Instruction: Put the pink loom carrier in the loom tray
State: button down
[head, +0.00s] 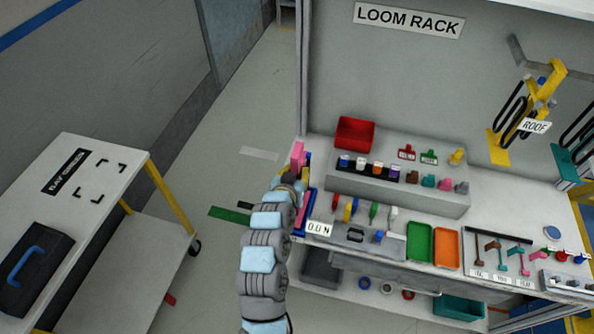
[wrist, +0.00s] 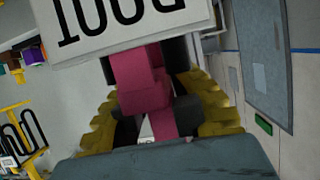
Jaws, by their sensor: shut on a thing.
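The pink loom carrier (head: 298,155) stands up above my gripper (head: 290,182) at the left end of the bench. In the wrist view, the pink carrier (wrist: 142,82) is between the yellow fingers of my gripper (wrist: 150,105), which are shut on it. A white plate with upside-down black lettering (wrist: 120,28), cut off by the frame, shows at the carrier's far end. A blue edge (head: 307,212) shows beside my arm at the bench's left end; I cannot tell whether it belongs to the loom tray. My arm hides part of that area.
The bench holds a red bin (head: 355,132), a green tray (head: 419,241), an orange tray (head: 446,247) and several small coloured parts. Yellow and teal carriers hang on the rack at right, one labelled ROOF (head: 534,126).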

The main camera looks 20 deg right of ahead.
jog(key=shift+f, duration=0.15)
jog(key=c, duration=1.1)
grip_release()
jog(key=shift+c, duration=0.2)
jog(key=v, duration=1.2)
